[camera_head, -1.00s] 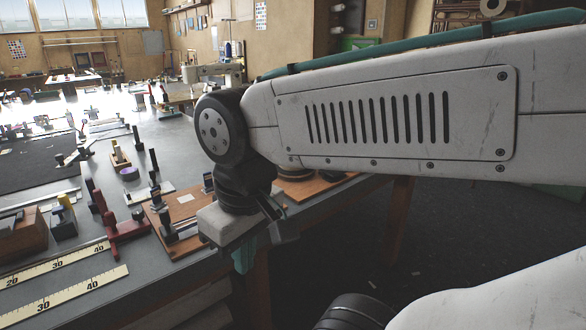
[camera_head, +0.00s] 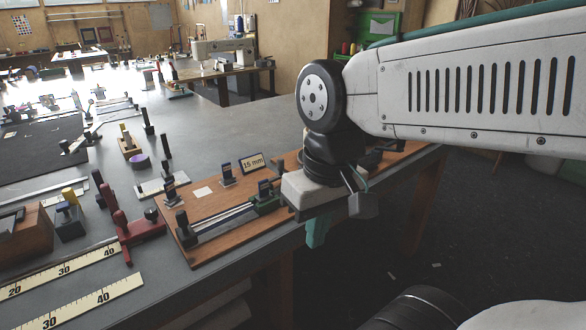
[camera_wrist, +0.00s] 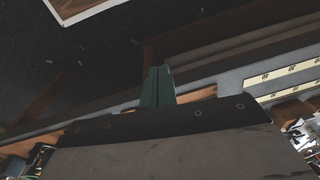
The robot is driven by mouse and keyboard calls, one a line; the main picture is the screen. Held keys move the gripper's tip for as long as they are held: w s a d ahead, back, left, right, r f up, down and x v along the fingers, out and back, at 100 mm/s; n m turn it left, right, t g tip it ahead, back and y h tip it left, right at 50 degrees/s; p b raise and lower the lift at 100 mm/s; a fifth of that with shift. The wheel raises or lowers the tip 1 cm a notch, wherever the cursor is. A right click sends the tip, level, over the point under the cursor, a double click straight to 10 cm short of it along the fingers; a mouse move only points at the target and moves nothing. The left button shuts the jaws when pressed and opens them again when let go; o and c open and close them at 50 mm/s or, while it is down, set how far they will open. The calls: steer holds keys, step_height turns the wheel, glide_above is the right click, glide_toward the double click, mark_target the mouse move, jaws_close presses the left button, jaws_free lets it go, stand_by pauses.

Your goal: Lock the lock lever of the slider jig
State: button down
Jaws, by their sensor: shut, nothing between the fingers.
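The slider jig (camera_head: 205,245) is a brown wooden board on the grey bench's front edge. Two bright rails (camera_head: 222,217) run along it, with a dark post at the left end. A dark green block with an upright dark piece (camera_head: 265,190) sits at the rails' right end. I cannot tell which part is the lock lever or how it is set. My gripper (camera_head: 316,234) hangs just right of the jig, in front of the bench edge, apart from the block. Its teal fingers point down and are shut and empty. They also show in the wrist view (camera_wrist: 158,84); the jig is not clear there.
A "15 mm" sign (camera_head: 252,163) stands behind the rails. A red clamp-like tool (camera_head: 130,232) stands left of the jig, near yellow rulers (camera_head: 85,302). Open floor lies in front of the bench.

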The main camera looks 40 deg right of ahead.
steer(key=w+a+f+m+g+y, duration=0.1)
steer(key=w+a+f+m+y, duration=0.2)
steer(key=w+m+y, duration=0.45)
steer(key=w+d+f+m+t+y, duration=0.2)
steer(key=w+d+m+t+y, duration=0.35)
steer(key=w+m, duration=0.3)
steer(key=w+d+f+m+t+h, duration=0.1)
steer(key=d+f+m+t+h, duration=0.1)
steer(key=d, duration=0.5)
steer(key=w+d+f+m+t+h, duration=0.2)
steer(key=d+f+m+t+h, duration=0.1)
steer(key=d+m+t, duration=0.3)
steer(key=w+d+f+m+t+h, duration=0.2)
steer(key=d+m+t+h, duration=0.1)
steer(key=d+m, duration=0.4)
steer(key=shift+d+f+m+t+h, duration=0.35)
steer(key=shift+d+t, duration=0.2)
steer(key=shift+d, duration=0.6)
steer(key=shift+w, duration=0.1)
steer(key=x, duration=1.4)
steer(key=shift+a+r, duration=0.1)
steer(key=shift+a, duration=0.05)
